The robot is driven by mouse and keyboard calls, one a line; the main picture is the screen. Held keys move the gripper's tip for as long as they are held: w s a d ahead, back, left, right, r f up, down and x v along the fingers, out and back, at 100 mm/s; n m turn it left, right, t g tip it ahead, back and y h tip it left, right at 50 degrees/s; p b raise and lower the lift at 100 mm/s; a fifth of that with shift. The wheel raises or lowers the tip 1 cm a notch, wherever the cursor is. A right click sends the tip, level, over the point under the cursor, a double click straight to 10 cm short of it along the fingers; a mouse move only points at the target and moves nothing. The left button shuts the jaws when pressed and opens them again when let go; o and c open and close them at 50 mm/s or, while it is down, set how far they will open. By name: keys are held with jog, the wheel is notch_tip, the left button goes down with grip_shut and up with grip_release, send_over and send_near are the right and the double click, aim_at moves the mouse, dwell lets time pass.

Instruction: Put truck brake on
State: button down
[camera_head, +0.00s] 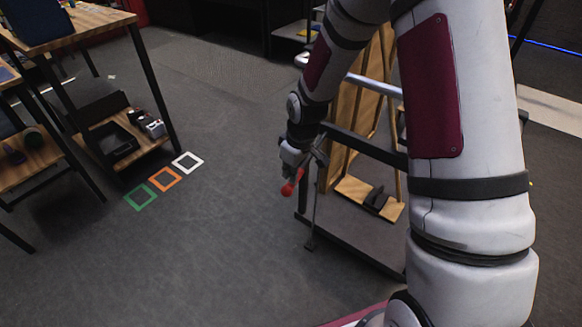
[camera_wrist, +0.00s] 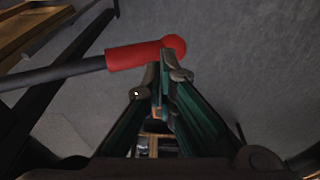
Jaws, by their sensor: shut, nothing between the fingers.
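The truck (camera_head: 345,254) stands in the middle right of the head view, a low dark-framed cart with a metal push bar. Its brake lever has a red grip (camera_head: 289,188) at the truck's left end. In the wrist view the red grip (camera_wrist: 140,55) with a round end lies across the top, on a dark rod running left. My gripper (camera_wrist: 166,74) is shut and empty, its fingertips right at the lower edge of the grip. I cannot tell whether they touch it. In the head view my gripper (camera_head: 292,167) is small and partly merges with the grip.
Wooden boards (camera_head: 354,110) stand on the truck. A wooden-topped table (camera_head: 85,20) with a lower shelf is at the left. Green (camera_head: 141,197), orange (camera_head: 165,179) and white (camera_head: 187,162) squares mark the floor. The floor left of the truck is clear.

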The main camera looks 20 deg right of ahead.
aim_at(292, 185)
notch_tip(292, 185, down, 2)
jog(key=shift+w+d+f+b, duration=0.1)
jog(key=shift+d+f+b, duration=0.05)
jog(key=shift+b, duration=0.3)
jog(key=shift+f, duration=0.2)
jog(key=shift+f, duration=0.15)
jog(key=shift+r, duration=0.35)
jog(key=s+a+r+p, duration=0.1)
jog(key=s+r+p, duration=0.1)
jog(key=r, duration=0.4)
jog(key=s+a+r+p, duration=0.1)
jog(key=s+r+p, duration=0.1)
jog(key=r, duration=0.4)
jog(key=shift+s+a+r+p, duration=0.3)
jog(key=shift+s+r+p, duration=0.05)
jog(key=shift+s, duration=0.25)
